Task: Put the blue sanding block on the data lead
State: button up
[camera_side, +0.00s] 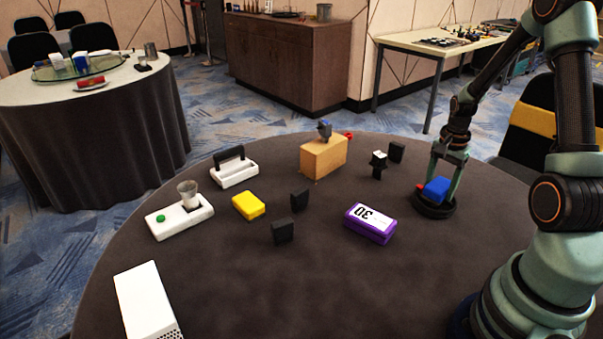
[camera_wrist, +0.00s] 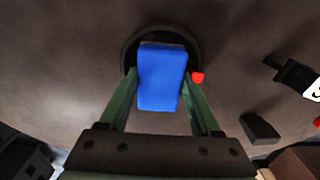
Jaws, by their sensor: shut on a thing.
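The blue sanding block (camera_side: 437,188) is between the fingers of my gripper (camera_side: 444,181) at the right of the table. In the wrist view the blue block (camera_wrist: 162,78) fills the space between the two green fingers of my gripper (camera_wrist: 161,88). A black ring-shaped coil (camera_side: 434,210), which looks like the data lead, lies on the table under the block. It also shows in the wrist view (camera_wrist: 131,47), partly hidden by the block. A small red piece (camera_wrist: 198,78) shows at the coil's edge. Whether the block touches the coil I cannot tell.
A wooden block (camera_side: 323,157), yellow block (camera_side: 249,206), white device (camera_side: 180,219) and white box (camera_side: 146,302) stand further left. The table's front middle is clear.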

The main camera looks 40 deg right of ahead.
aim_at(440, 185)
jog(key=shift+f, duration=0.15)
jog(key=o, duration=1.3)
jog(key=shift+o, duration=0.2)
notch_tip(440, 185, up, 12)
jog(key=a+r+n+t, duration=0.2)
jog(key=a+r+n, duration=0.3)
jog(key=a+n, duration=0.4)
jog(key=a+r+n+t, duration=0.3)
jog(key=a+n, duration=0.6)
jog(key=a, duration=0.8)
jog(key=shift+w+r+t, duration=0.2)
jog(key=shift+r+t, duration=0.1)
jog(key=shift+r, duration=0.55)
